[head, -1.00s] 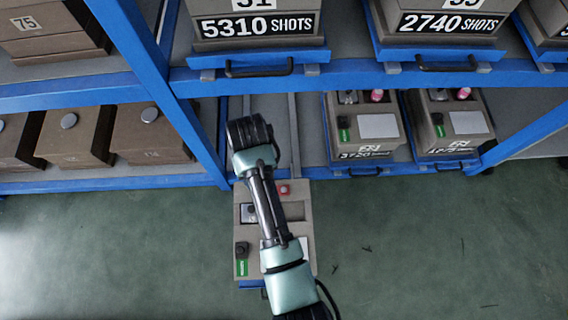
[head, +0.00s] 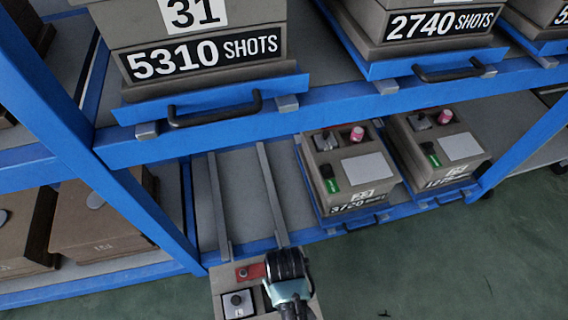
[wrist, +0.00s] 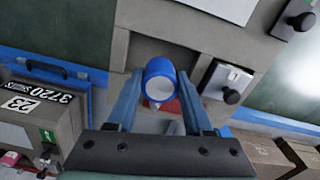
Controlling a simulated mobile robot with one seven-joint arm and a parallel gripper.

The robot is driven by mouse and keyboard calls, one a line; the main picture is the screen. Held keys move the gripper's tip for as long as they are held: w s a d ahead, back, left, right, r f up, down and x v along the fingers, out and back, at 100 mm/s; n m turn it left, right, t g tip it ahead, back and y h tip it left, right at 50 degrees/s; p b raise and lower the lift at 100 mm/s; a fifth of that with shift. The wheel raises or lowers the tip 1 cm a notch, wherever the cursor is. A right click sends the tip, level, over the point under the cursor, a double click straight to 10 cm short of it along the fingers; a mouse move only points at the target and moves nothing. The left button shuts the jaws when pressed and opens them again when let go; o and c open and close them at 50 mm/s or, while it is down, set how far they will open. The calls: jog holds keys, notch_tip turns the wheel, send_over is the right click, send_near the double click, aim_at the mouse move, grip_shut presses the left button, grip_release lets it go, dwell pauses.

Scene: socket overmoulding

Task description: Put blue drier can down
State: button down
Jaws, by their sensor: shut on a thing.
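The blue drier can (wrist: 158,68), a short blue cylinder with a pale end face, shows in the wrist view between the fingertips of my gripper (wrist: 160,88). My gripper is shut on it. A grey-brown box (wrist: 118,45) with compartments lies behind the can, and an open recess lies right behind it. I cannot tell how far the can is from the recess. In the head view my gripper (head: 287,266) is over the same box (head: 218,300) at the bottom edge; the can is hidden there.
A red piece (head: 251,271) and a black knob on a plate (head: 238,303) sit in the box. Blue shelving (head: 225,250) stands directly behind. Boxes marked 3720 (head: 350,180) and 2740 (head: 425,25) stand right. Two bare rails (head: 272,190) run along an empty lower shelf bay.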

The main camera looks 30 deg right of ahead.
jog(key=shift+w+f+b, duration=0.1)
jog(key=shift+f+b, duration=0.9)
jog(key=shift+f, duration=1.1)
jog(key=shift+f, duration=0.2)
jog(key=shift+c, duration=1.5)
grip_release()
notch_tip(320, 180, up, 12)
jog(key=p, duration=0.6)
jog(key=shift+r, duration=0.2)
